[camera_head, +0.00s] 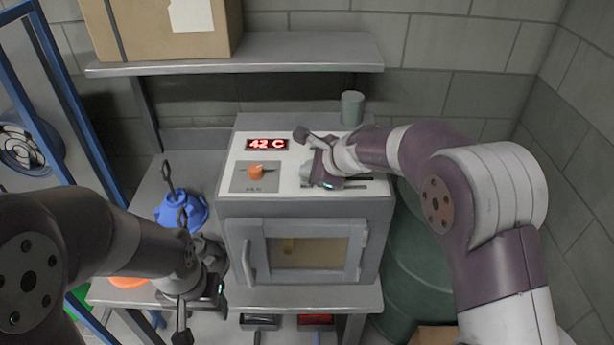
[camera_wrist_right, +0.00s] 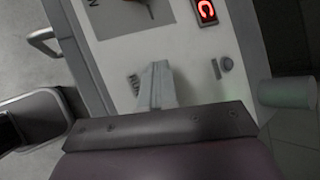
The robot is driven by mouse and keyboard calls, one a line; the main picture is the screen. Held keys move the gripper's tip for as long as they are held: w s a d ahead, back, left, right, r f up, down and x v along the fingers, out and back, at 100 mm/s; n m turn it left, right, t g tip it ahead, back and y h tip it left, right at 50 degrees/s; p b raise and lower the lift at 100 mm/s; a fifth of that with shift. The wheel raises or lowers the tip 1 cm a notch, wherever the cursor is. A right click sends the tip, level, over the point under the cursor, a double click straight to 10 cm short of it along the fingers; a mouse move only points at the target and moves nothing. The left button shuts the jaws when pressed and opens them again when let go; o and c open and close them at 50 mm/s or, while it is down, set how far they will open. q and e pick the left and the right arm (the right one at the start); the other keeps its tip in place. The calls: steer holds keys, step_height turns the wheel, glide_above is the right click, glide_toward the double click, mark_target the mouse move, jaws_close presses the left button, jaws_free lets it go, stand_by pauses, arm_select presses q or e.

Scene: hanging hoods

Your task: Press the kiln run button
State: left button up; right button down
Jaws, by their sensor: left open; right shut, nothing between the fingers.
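The kiln (camera_head: 376,220) stands on a grey bench, with a white sloped control panel on top. The panel carries a red display (camera_head: 267,144) reading 42 C and an orange knob (camera_head: 256,172). In the right wrist view, a small round grey button (camera_wrist_right: 226,65) sits beside a narrow slot, below the display. Contact is unclear. My left gripper (camera_head: 208,288) is open, left of the kiln door.
A green-grey cylinder (camera_head: 352,108) stands on the kiln's back right. A shelf (camera_head: 300,52) with a cardboard box (camera_head: 165,32) hangs above. A blue object (camera_head: 181,210) sits on the bench at left. A green drum (camera_head: 412,265) stands right of the kiln.

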steer(key=shift+r+p, duration=0.75)
steer(key=shift+r, duration=0.05)
step_height(320, 180, up, 5)
steer(key=p, duration=0.4)
steer(key=shift+p, duration=0.3)
